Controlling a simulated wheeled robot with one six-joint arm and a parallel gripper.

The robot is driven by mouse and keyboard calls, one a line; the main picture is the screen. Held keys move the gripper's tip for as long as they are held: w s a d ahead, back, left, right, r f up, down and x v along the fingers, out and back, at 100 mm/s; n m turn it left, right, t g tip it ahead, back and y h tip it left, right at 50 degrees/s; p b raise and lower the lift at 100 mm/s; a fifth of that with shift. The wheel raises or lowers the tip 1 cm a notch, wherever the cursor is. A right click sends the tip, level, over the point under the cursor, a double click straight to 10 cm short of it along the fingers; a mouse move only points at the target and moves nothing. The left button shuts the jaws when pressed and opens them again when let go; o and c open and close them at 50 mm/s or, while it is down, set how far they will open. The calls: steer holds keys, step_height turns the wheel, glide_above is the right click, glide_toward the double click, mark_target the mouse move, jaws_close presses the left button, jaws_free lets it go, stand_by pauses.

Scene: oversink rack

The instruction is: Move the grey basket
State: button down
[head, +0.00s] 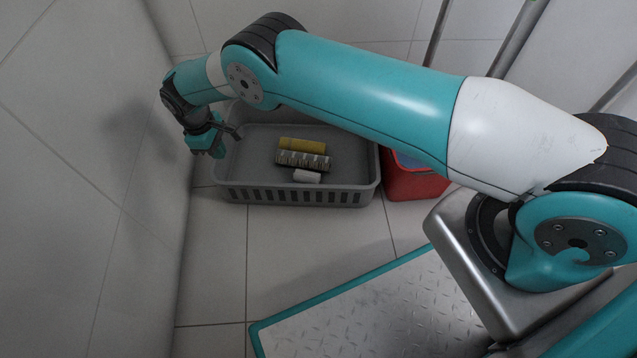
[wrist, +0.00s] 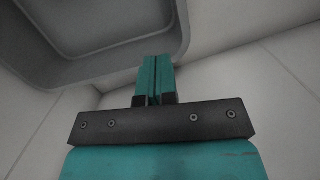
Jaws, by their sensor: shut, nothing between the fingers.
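The grey basket (head: 300,196) sits on the tiled floor at the back left, close to the wall, with slots along its front side. It holds a yellow item (head: 302,145), a dark patterned item (head: 303,161) and a small white roll (head: 307,177). My gripper (head: 216,147) is at the basket's left end, near its rim. In the wrist view my gripper (wrist: 154,75) has its two teal fingers together and empty, and the basket (wrist: 130,69) fills the top left. I cannot tell whether the fingers touch the rim. My arm hides the basket's back right part.
A red container (head: 414,185) stands just right of the basket, partly behind my arm. The left wall (head: 95,200) is close beside the gripper. Metal poles (head: 515,40) rise at the back right. The floor (head: 300,245) in front of the basket is clear.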

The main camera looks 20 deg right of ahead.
step_height(320, 180, down, 6)
steer(key=s, duration=0.1)
steer(key=shift+h, duration=0.3)
steer(key=s+d+b, duration=0.2)
steer(key=s+d, duration=0.2)
steer(key=d, duration=0.3)
steer(key=s+d+b, duration=0.2)
steer(key=s+d, duration=0.2)
steer(key=d, duration=0.3)
steer(key=s+d+b, duration=0.2)
steer(key=s+d, duration=0.3)
steer(key=d, duration=0.2)
steer(key=shift+d+f, duration=0.25)
steer(key=shift+d, duration=0.05)
steer(key=shift+a+f+b, duration=0.1)
steer(key=shift+f+b, duration=0.15)
steer(key=shift+b, duration=0.35)
steer(key=shift+f, duration=0.1)
steer(key=shift+f, duration=0.25)
